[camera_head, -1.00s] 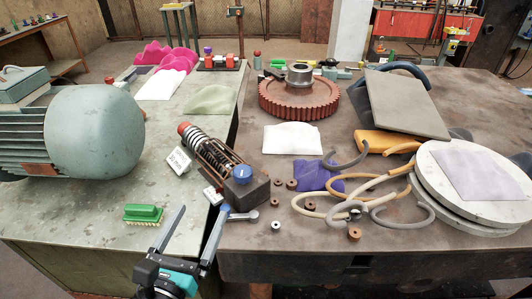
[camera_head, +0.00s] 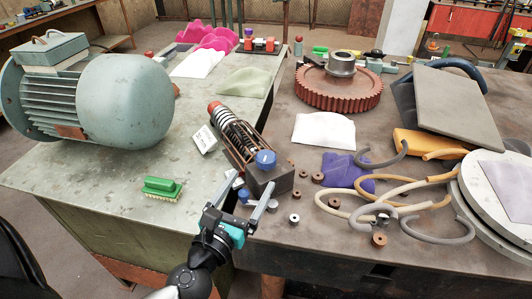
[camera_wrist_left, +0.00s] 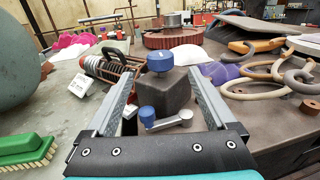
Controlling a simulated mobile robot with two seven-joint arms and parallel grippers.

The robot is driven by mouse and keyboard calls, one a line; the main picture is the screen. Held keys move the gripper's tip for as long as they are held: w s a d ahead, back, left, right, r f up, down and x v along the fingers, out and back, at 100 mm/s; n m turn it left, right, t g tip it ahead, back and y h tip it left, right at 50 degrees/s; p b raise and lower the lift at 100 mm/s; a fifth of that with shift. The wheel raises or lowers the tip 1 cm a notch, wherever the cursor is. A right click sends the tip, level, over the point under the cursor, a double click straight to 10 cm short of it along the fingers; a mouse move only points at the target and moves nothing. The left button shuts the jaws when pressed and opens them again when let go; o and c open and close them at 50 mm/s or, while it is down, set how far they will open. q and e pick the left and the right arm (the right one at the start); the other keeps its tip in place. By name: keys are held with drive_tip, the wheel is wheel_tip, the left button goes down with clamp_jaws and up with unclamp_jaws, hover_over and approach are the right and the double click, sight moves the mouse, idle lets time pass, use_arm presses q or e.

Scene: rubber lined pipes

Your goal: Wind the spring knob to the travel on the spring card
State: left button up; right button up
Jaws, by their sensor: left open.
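The blue spring knob (camera_head: 265,158) sits on top of a dark block at the near end of a spring assembly (camera_head: 234,137) with a coiled spring and red end cap. The knob also shows in the left wrist view (camera_wrist_left: 160,61), between and beyond my fingers. The white spring card (camera_head: 204,139) stands left of the assembly; its print is too small to read now. My left gripper (camera_head: 254,176) is open and empty, in front of the block, its fingers pointing toward it. My right gripper is out of view.
A grey crank with a blue grip (camera_wrist_left: 147,114) lies in front of the block. A green brush (camera_head: 162,187) and a large motor (camera_head: 125,100) are left. Hoses (camera_head: 345,205), small bushings (camera_head: 295,218) and a red gear (camera_head: 338,90) are right.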

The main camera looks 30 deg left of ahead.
sight(262, 165)
use_arm(q)
drive_tip(key=w, duration=0.2)
drive_tip(key=w+p, duration=0.1)
drive_tip(key=w, duration=0.4)
drive_tip(key=shift+w+a, duration=0.2)
drive_tip(key=shift+a, duration=0.05)
drive_tip(key=shift+w, duration=1)
drive_tip(key=c, duration=1.4)
drive_tip(key=shift+o, duration=0.2)
drive_tip(key=shift+a+h, duration=0.1)
drive_tip(key=shift+h, duration=0.2)
